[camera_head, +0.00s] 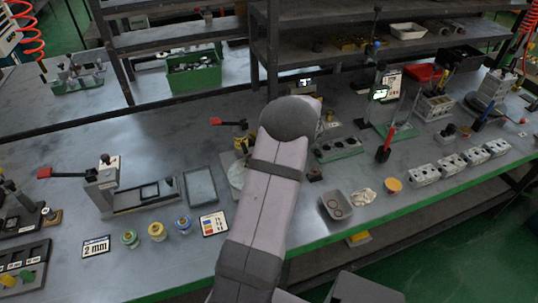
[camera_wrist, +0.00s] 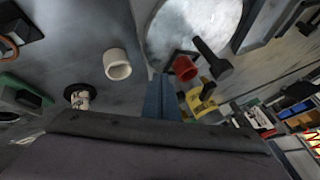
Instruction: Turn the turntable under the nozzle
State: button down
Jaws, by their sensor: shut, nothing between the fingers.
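The turntable is a round pale grey disc (camera_head: 236,172), partly hidden behind my arm in the head view. In the wrist view the disc (camera_wrist: 195,25) fills the top middle. At its edge are a red cylinder (camera_wrist: 185,68) and a black lever-like part (camera_wrist: 212,58), with a yellow block (camera_wrist: 200,100) below them. I cannot tell which part is the nozzle. My gripper (camera_wrist: 161,80) is shut and empty, its fingertips close to the disc's lower edge in the picture; contact is unclear. My arm hides it in the head view.
A white ring (camera_wrist: 117,65) stands left of the fingers in the wrist view. In the head view, a grey tray (camera_head: 200,186) lies left of the turntable, a red-tipped lever (camera_head: 216,121) stands behind it, and a grey bin (camera_head: 336,206) sits right of my arm.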

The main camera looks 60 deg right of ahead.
jog(key=shift+w+d+n+y+b, duration=0.1)
jog(key=shift+w+n+y+b, duration=0.15)
jog(key=shift+n, duration=0.3)
jog(key=shift+w+d+n+y+b, duration=0.1)
jog(key=shift+n+y+b, duration=0.1)
jog(key=shift+n+y, duration=0.25)
jog(key=shift+w+f+b, duration=0.1)
jog(key=shift+w+b, duration=0.4)
jog(key=shift+b, duration=0.2)
jog(key=shift+w+d+n+b, duration=0.1)
jog(key=shift+w+n+b, duration=0.2)
jog(key=shift+n, duration=0.1)
jog(key=shift+w+n+y+b, duration=0.25)
jog(key=shift+n+y+b, duration=0.05)
jog(key=shift+n+y, duration=0.1)
jog(key=shift+w+b, duration=0.5)
jog(key=shift+b, duration=0.05)
dwell(0.6)
jog(key=shift+r, duration=0.2)
dwell(0.3)
